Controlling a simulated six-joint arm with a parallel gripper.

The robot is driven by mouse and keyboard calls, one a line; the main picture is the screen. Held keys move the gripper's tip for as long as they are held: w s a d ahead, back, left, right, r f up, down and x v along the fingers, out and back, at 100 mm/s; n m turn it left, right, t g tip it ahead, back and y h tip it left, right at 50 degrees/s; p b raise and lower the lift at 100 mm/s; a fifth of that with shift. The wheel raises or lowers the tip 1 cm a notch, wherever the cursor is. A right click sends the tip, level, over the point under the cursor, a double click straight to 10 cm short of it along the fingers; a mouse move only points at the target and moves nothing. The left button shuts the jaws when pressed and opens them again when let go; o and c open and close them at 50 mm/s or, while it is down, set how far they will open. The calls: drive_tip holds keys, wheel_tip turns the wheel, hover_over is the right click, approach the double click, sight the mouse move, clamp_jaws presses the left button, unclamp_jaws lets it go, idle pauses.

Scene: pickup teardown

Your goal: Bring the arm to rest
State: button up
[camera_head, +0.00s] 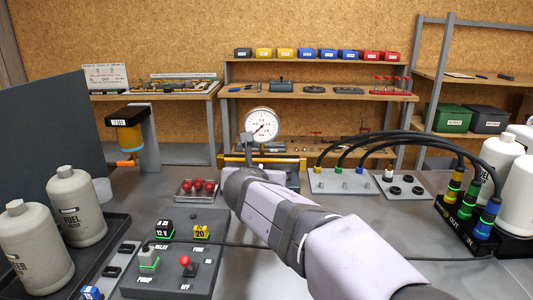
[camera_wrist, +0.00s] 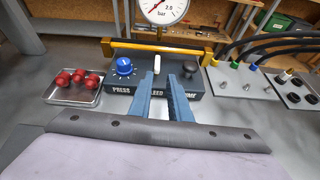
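My gripper (camera_wrist: 162,78) shows in the wrist view as two blue-grey fingers with a narrow gap between them. Nothing is seen held in the gap. The fingers point at a dark control box (camera_wrist: 206,86) with a blue knob (camera_wrist: 124,66), a white lever (camera_wrist: 157,64) and a black knob (camera_wrist: 187,68). The white lever appears just beyond the gap; I cannot tell whether a finger touches it. In the head view my arm (camera_head: 290,220) reaches forward over the bench and hides most of the box and gripper.
A pressure gauge (camera_head: 261,125) stands behind the box. A tray of red balls (camera_head: 197,188) and a switch panel (camera_head: 176,262) are at left. A hose plate (camera_head: 342,182) and hose block (camera_head: 470,222) are at right. Fuel filters (camera_head: 77,205) stand far left.

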drive_tip(key=s+d+r+m+g+h+p, duration=0.1)
drive_tip(key=s+d+m+g+p, duration=0.4)
drive_tip(key=d+m+p, duration=0.4)
drive_tip(key=s+d+r+m+g+h+p, duration=0.1)
drive_tip(key=s+d+r+m+g+p, duration=0.1)
drive_tip(key=s+d+m+p, duration=0.8)
drive_tip(key=s+r+m+g+y+p, duration=0.1)
drive_tip(key=s+r+m+g+p, duration=0.2)
drive_tip(key=s+m+p, duration=0.65)
drive_tip(key=s+r+m+g+y+p, duration=0.1)
drive_tip(key=s+r+m+g+p, duration=0.25)
drive_tip(key=s+m+p, duration=0.55)
drive_tip(key=f+b, duration=0.1)
drive_tip(key=f+n, duration=0.1)
drive_tip(key=f, duration=0.1)
drive_tip(key=s+f+n+b, duration=0.1)
drive_tip(key=f, duration=0.1)
drive_tip(key=shift+d+b, duration=0.3)
